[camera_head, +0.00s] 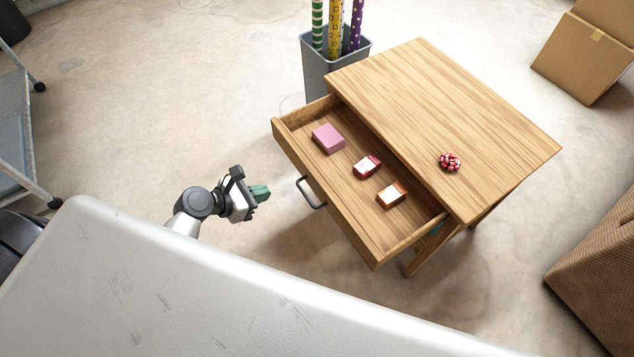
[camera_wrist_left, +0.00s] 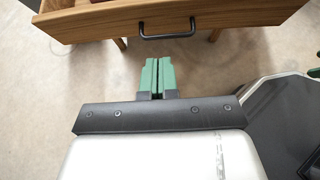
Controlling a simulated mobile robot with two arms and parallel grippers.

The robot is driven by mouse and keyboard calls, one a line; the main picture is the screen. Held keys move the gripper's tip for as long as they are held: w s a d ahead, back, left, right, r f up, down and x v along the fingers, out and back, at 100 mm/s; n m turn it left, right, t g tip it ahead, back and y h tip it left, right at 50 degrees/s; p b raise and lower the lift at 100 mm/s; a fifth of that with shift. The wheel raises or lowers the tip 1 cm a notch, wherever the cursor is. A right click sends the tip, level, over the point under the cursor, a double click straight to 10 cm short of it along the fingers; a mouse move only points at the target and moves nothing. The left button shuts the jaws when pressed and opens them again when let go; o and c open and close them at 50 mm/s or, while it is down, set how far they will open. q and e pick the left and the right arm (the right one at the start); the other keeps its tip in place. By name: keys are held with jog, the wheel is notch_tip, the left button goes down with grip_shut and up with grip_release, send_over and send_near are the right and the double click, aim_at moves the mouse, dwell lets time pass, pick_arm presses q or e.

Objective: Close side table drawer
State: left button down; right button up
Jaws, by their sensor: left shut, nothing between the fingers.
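The wooden side table (camera_head: 455,120) has its drawer (camera_head: 330,202) pulled well out toward my left arm. A dark bar handle (camera_head: 311,193) is on the drawer front; in the left wrist view the handle (camera_wrist_left: 170,36) and the drawer front (camera_wrist_left: 215,20) are at the top. My left gripper (camera_head: 261,192) has green fingers that are shut and empty. It is left of the handle in the head view, apart from it; in the left wrist view the fingers (camera_wrist_left: 157,76) point toward the drawer front.
Inside the drawer are a pink box (camera_head: 328,138) and two small boxes. A red bow (camera_head: 450,161) lies on the tabletop. A grey bin (camera_head: 316,72) with wrapping rolls stands behind. A cardboard box (camera_head: 580,60) is at right. The floor around my left gripper is clear.

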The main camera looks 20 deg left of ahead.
aim_at(314, 178)
pick_arm(q)
jog(key=b+x, duration=0.1)
jog(key=x, duration=0.3)
jog(key=b+x, duration=0.1)
jog(key=x, duration=0.3)
jog(key=r+x, duration=0.1)
jog(key=x, duration=0.3)
jog(key=shift+w+d+b, duration=0.35)
jog(key=shift+w+b, duration=0.05)
jog(key=shift+w, duration=0.05)
jog(key=shift+w+d, duration=0.25)
jog(key=shift+w, duration=0.1)
pick_arm(e)
jog(key=w+a+r, duration=0.1)
jog(key=w+r, duration=0.5)
jog(key=w, duration=0.1)
jog(key=shift+w+a+r+t, duration=0.15)
jog(key=shift+w+r+t, duration=0.1)
jog(key=shift+r+t, duration=0.05)
